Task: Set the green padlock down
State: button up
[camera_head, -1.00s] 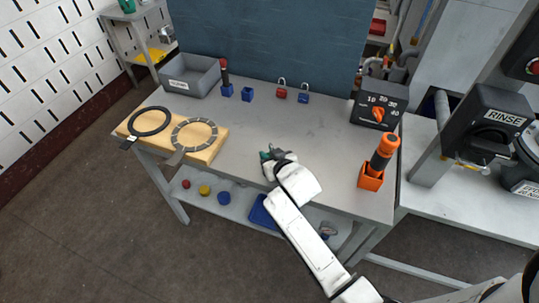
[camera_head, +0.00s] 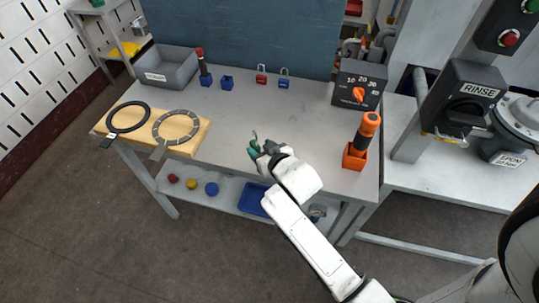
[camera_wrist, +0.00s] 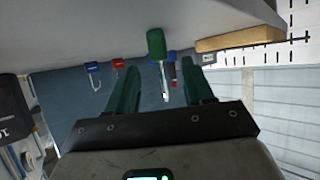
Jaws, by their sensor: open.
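The green padlock (camera_wrist: 156,43) shows nearly edge-on in the wrist view, which sees the scene upside down. Its green body is toward the tabletop and its metal shackle points away from it. My gripper (camera_wrist: 162,85) is open, with one dark green finger on each side of the padlock's line and visible gaps. In the head view my gripper (camera_head: 262,150) is low over the front middle of the grey workbench (camera_head: 235,115). There the padlock and the green fingers are hard to tell apart. I cannot tell whether the padlock's base touches the bench.
A red padlock (camera_head: 261,75) and a blue padlock (camera_head: 284,79) stand at the back. A wooden board (camera_head: 190,143) with rings lies left. An orange holder (camera_head: 354,157) and a dial box (camera_head: 358,85) stand right. The bench middle is clear.

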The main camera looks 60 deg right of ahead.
jog(key=v, duration=0.5)
jog(key=shift+s+a, duration=0.15)
jog(key=shift+s, duration=0.1)
jog(key=s+a+f+n+g+y, duration=0.2)
jog(key=s+a+g, duration=0.3)
jog(key=s, duration=0.3)
jog(key=s+a+f+n+g+y, duration=0.2)
jog(key=s+a+f+g+y, duration=0.1)
jog(key=s, duration=0.6)
jog(key=shift+s+a+f+g, duration=0.3)
jog(key=shift+a+f+g, duration=0.5)
jog(key=shift+a+g, duration=0.3)
jog(key=shift+d, duration=0.1)
